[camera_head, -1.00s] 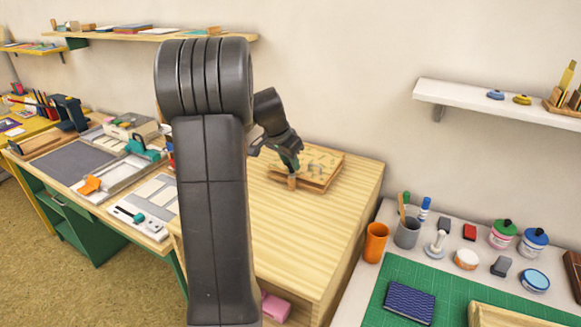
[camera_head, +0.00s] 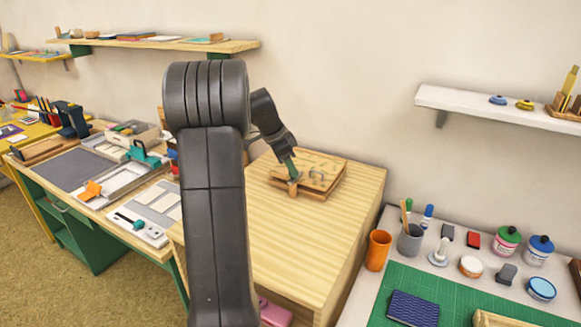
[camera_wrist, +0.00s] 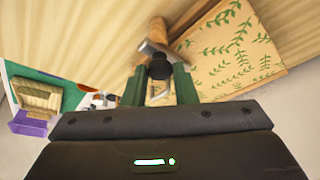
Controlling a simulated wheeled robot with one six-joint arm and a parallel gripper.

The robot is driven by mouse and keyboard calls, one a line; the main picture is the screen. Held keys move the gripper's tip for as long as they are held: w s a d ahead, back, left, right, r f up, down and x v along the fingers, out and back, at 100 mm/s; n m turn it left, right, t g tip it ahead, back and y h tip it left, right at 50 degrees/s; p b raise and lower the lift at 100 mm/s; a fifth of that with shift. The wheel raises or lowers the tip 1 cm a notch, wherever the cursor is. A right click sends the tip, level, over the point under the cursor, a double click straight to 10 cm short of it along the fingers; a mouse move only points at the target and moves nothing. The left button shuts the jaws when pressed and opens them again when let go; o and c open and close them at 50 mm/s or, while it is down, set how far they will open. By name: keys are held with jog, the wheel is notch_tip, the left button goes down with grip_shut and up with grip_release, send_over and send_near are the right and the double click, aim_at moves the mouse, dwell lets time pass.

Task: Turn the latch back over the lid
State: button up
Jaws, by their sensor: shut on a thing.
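The wooden box (camera_head: 325,185) stands on the light wood bench. Its lid (camera_wrist: 225,60) has a green leaf print and fills the upper right of the wrist view. The latch (camera_wrist: 150,47), a pale metal-like piece with a black knob (camera_wrist: 160,68), is at the box's near edge, beside the printed lid rather than clearly across it. My gripper (camera_wrist: 159,75) has its green fingers either side of the knob and is shut on it. In the head view my gripper (camera_head: 291,172) reaches down at the box's near left corner; the latch is too small there to make out fully.
The bench top (camera_head: 290,250) is clear in front of the box. To the right, a lower table holds an orange cup (camera_head: 377,250), a grey pen cup (camera_head: 410,238), jars and a green mat (camera_head: 460,300). A wall shelf (camera_head: 480,108) hangs above.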

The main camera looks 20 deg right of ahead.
dwell(0.3)
jog(key=o, duration=1)
jog(key=v, duration=1.3)
jog(key=shift+r, duration=0.4)
jog(key=shift+a, duration=0.1)
jog(key=x, duration=1.4)
jog(key=shift+a, duration=0.1)
